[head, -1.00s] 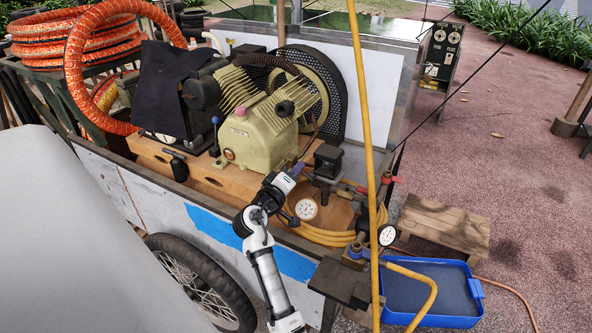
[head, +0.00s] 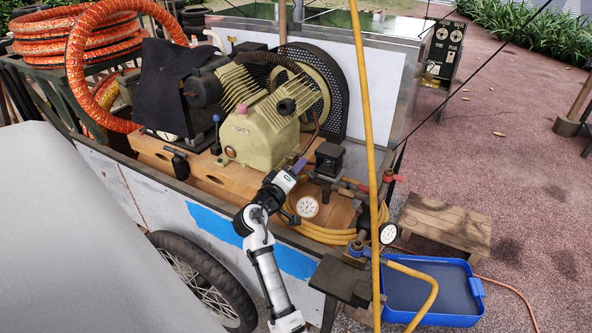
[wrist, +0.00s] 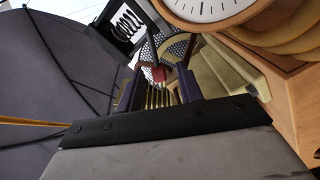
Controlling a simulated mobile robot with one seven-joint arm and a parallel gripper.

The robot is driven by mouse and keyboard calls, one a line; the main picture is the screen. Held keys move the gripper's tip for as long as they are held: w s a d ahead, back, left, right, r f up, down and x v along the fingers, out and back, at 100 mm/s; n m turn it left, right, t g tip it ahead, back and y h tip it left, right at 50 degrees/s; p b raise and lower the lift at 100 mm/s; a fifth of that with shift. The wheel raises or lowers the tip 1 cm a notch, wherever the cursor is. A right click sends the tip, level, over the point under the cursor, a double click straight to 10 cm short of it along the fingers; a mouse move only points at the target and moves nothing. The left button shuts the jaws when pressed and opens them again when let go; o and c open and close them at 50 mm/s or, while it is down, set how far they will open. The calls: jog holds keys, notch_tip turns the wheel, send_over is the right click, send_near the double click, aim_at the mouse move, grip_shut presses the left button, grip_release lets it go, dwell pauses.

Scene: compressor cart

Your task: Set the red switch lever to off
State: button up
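My gripper (head: 300,165) is over the cart's near side, just left of a black box-shaped switch (head: 328,160) on the pipework. In the wrist view my gripper (wrist: 160,82) has its two dark purple fingers apart. A small red piece (wrist: 158,74) shows between the fingertips; it may be the switch lever, but I cannot tell whether the fingers touch it. In the head view I cannot make out a red lever on the black switch. A separate red handle (head: 390,178) sits on the pipe to its right.
A white-faced gauge (head: 307,207) is close below my gripper and also looms in the wrist view (wrist: 208,10). The pale compressor (head: 258,138) is behind left. A yellow hose (head: 369,120) hangs at the right. A blue tray (head: 430,317) and wooden stool (head: 445,222) stand on the ground.

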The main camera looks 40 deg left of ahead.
jog(key=b+v, duration=0.2)
jog(key=v, duration=1.1)
jog(key=shift+s+d+b, duration=0.15)
jog(key=shift+s+b, duration=0.1)
jog(key=shift+b, duration=0.15)
